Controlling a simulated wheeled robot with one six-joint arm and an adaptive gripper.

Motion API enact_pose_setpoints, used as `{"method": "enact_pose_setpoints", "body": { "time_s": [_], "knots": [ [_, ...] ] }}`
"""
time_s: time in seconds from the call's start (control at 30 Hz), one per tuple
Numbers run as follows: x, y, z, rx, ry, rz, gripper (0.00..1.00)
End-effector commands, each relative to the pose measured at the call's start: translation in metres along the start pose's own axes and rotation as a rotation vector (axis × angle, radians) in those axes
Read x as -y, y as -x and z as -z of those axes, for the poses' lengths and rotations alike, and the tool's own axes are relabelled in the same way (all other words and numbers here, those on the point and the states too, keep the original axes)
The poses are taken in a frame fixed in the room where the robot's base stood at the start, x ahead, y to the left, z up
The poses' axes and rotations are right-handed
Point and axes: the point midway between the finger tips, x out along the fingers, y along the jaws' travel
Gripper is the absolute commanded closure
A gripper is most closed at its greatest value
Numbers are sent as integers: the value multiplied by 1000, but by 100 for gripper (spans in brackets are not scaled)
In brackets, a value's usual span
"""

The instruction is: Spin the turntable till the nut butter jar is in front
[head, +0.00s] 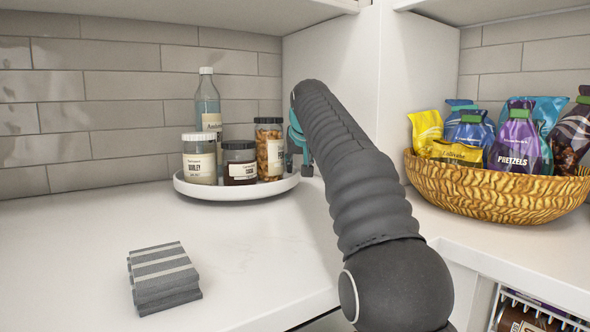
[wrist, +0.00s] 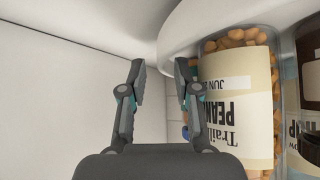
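The white round turntable (head: 237,190) stands on the counter near the back wall. It bears a clear bottle (head: 208,100), a pale jar labelled barley (head: 199,160), a dark short jar (head: 239,163) at the front, and a peanut jar (head: 269,150) at the right. I cannot read the dark jar's label, so I cannot tell whether it is the nut butter. My gripper (head: 305,168) is at the turntable's right edge, partly behind my arm. In the wrist view my gripper (wrist: 160,78) is open and empty, its tips near the turntable's rim (wrist: 185,30) and left of the peanut jar (wrist: 238,95).
A woven basket (head: 500,192) of snack bags stands at the right. A white upright panel (head: 330,60) rises behind my arm. The counter left of the turntable is clear.

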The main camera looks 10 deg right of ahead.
Motion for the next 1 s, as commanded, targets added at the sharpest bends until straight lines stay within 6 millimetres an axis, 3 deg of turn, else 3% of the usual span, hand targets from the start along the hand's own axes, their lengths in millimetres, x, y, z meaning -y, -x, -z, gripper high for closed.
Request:
{"method": "enact_pose_setpoints", "body": {
  "time_s": [0.17,0.47,0.6,0.8,0.83,1.0],
  "knots": [
    [1,-11,0,-1,1,1,69],
    [2,-12,0,-1,1,2,69],
    [2,-12,0,-1,1,2,100],
    [2,-12,0,0,2,2,100],
    [13,-12,0,0,5,5,100],
    [3,-12,-1,0,-4,-1,100]
  ]
}}
